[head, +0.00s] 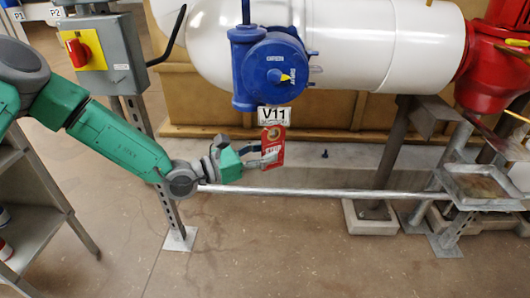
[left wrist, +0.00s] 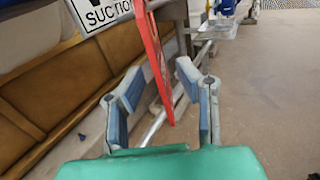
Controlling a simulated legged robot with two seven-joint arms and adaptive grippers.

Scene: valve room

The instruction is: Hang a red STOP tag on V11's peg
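The V11 label (head: 275,116) is a white plate below the blue valve body (head: 268,72). A red tag (head: 272,148) with a white patch hangs just below the label in the head view; I cannot make out the peg. In the left wrist view the tag (left wrist: 157,65) shows nearly edge-on, between and beyond my fingertips, its top out of frame. My left gripper (head: 267,158) is beside the tag's lower part. In the left wrist view its fingers (left wrist: 160,78) are spread, with gaps on both sides of the tag. My right gripper is not in view.
A metal rail (head: 330,192) runs low across the front to a metal tray (head: 482,187). A grey switch box (head: 105,52) with a red knob stands at left. A white pipe (head: 370,45) runs behind the valve. A small blue piece (head: 324,154) lies on the floor ledge.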

